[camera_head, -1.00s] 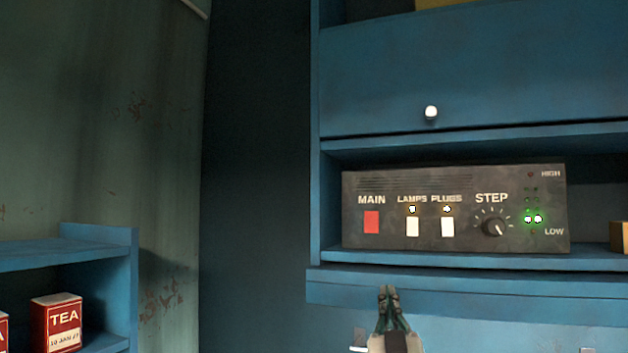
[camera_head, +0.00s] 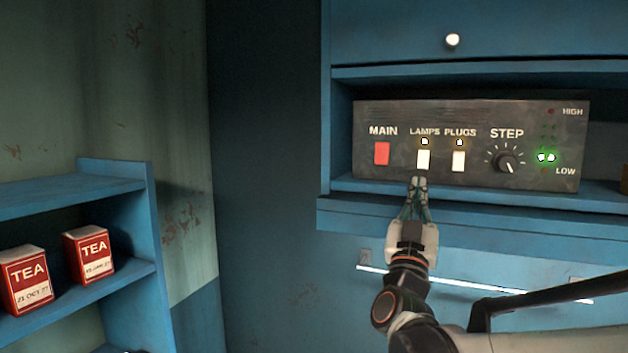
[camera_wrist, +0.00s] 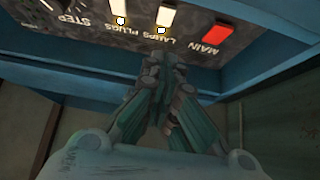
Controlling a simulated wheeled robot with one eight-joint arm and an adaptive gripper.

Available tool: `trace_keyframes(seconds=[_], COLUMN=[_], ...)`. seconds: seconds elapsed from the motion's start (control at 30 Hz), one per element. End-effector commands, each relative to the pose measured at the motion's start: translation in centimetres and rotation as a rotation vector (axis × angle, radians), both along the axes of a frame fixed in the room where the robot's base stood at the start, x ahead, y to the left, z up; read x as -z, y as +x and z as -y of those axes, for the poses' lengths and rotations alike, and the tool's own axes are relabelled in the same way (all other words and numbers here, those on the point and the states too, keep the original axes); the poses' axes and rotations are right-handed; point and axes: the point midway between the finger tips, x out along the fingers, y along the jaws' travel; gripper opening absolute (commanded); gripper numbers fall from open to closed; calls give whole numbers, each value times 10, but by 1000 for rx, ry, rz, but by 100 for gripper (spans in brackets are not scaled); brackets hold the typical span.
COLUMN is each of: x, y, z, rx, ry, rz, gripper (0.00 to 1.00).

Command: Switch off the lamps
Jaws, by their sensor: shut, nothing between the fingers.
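A dark control panel (camera_head: 325,140) is not where my gripper rests but stands on the blue shelf. The white LAMPS switch (camera_head: 423,160) is on the panel's left half, with a lit indicator above it. It also shows in the wrist view (camera_wrist: 166,16), upside down, with its indicator lit. The white PLUGS switch (camera_head: 459,161) is to its right, also lit above, and the red MAIN switch (camera_head: 382,153) is to its left. My gripper (camera_head: 419,182) is shut and empty, its tips just below the LAMPS switch in the head view. I cannot tell whether they touch the panel.
A STEP knob (camera_head: 505,161) and green lights (camera_head: 546,157) are on the panel's right side. The blue shelf edge (camera_head: 480,217) runs below the panel. Red TEA boxes (camera_head: 89,254) stand on a lower shelf at left.

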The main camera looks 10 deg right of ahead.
Motion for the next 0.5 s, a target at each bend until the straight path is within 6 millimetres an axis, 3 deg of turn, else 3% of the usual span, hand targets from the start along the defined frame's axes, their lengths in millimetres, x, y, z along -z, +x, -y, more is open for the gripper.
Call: trace_keyframes(seconds=[0.37,0.5], x=[-49,-44], y=[51,66], z=[35,45], rx=[3,2], ry=[0,0], rz=[0,0], gripper=[0,0])
